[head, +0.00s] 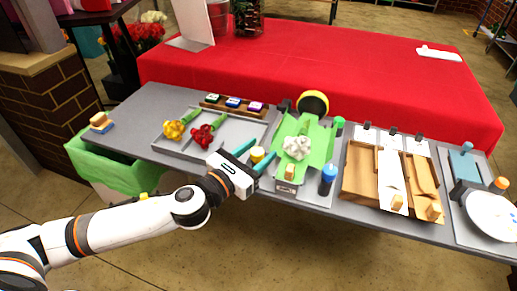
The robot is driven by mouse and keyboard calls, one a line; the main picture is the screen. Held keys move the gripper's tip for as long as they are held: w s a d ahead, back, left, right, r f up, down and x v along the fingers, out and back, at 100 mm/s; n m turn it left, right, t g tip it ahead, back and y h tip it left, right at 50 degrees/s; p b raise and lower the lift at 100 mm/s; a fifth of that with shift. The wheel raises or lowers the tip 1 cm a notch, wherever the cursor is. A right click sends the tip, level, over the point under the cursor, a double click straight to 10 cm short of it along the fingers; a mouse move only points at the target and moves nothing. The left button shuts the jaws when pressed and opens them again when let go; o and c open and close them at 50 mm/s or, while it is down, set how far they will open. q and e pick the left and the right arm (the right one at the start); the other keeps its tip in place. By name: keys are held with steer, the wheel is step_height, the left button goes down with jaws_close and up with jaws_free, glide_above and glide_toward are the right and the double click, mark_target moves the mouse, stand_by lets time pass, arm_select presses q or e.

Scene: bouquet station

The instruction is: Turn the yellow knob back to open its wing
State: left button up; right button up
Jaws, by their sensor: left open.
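The yellow knob (257,154) stands at the left front of the wrapping fixture. My left gripper (256,158) is open, with its two teal fingers on either side of the knob. I cannot tell whether the fingers touch it. The fixture carries green wrap (318,143) with a white flower (297,147) on it. Green panels spread to the sides and back, and I cannot tell clearly which belongs to the yellow knob. A blue knob (327,178) stands at the fixture's right front and a green knob (339,122) at its right back. My right gripper is not in view.
A grey tray (232,151) with yellow flowers (174,130) and red flowers (203,135) lies left of the fixture. A yellow and black round piece (313,102) stands behind it. A wooden box (362,170) and a white dish (490,214) are to the right.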

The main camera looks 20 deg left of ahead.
arm_select(q)
steer(key=shift+c, duration=0.3)
steer(key=c, duration=0.9)
steer(key=n+t+y+p, duration=0.1)
steer(key=n+y+p, duration=0.1)
steer(key=y+p, duration=0.1)
steer(key=shift+r+y, duration=0.2)
steer(key=shift+y, duration=0.1)
steer(key=n+y+p, duration=0.2)
steer(key=y, duration=0.1)
steer(key=shift+f+n+y+p, duration=0.15)
steer(key=shift+n+y+p, duration=0.6)
steer(key=shift+n+y, duration=0.4)
steer(key=shift+y, duration=0.35)
